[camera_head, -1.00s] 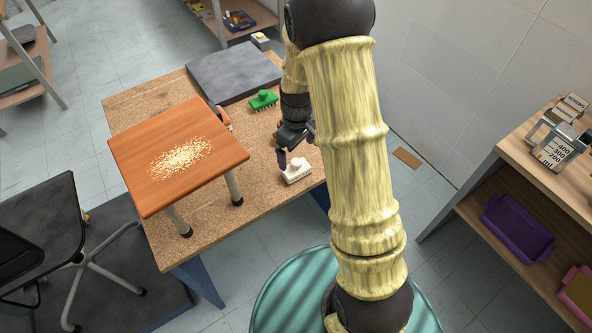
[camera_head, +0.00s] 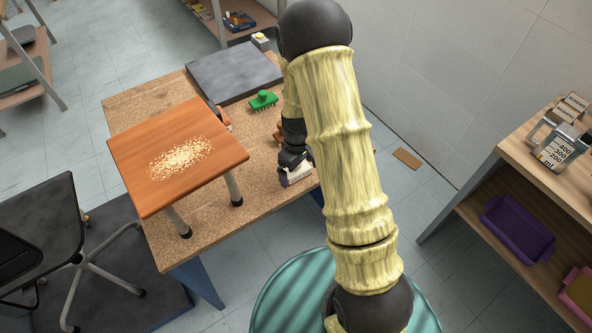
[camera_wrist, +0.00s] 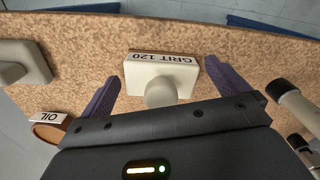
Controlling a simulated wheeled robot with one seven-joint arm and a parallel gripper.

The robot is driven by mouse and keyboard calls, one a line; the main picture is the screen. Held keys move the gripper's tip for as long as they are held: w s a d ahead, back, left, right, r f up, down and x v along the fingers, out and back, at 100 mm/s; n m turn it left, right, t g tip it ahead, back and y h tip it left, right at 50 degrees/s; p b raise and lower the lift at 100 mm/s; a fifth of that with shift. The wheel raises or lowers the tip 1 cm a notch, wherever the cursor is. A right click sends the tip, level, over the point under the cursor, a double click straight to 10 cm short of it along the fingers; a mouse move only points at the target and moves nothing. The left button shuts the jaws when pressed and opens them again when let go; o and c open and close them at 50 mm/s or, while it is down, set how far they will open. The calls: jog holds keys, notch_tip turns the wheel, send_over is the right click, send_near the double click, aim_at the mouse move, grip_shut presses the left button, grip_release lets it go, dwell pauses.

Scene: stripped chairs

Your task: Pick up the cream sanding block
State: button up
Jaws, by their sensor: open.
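The cream sanding block (camera_wrist: 162,81) lies on the cork-like tabletop, with a round knob and a label reading GRIT 120. In the head view the block (camera_head: 298,177) is partly hidden by my gripper (camera_head: 287,174). In the wrist view my gripper (camera_wrist: 166,92) is open, its two purple fingers on either side of the block. A gap shows between each finger and the block. Whether the fingers touch the table cannot be told.
A wooden stool-like seat with wood dust (camera_head: 180,158) stands on the workbench (camera_head: 160,240) at left. A green brush (camera_head: 263,100) and a dark grey slab (camera_head: 232,72) lie behind. An object labelled OIL (camera_wrist: 50,122) and a pale object (camera_wrist: 22,62) are at left.

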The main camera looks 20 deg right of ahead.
dwell(0.5)
jog(key=c, duration=0.9)
notch_tip(320, 180, up, 10)
jog(key=shift+p, duration=0.4)
jog(key=o, duration=0.4)
jog(key=shift+c, duration=1.2)
jog(key=w+f+m, duration=0.1)
jog(key=f+m, duration=0.3)
jog(key=w+f+m, duration=0.1)
jog(key=f+m, duration=0.2)
jog(key=shift+w, duration=0.3)
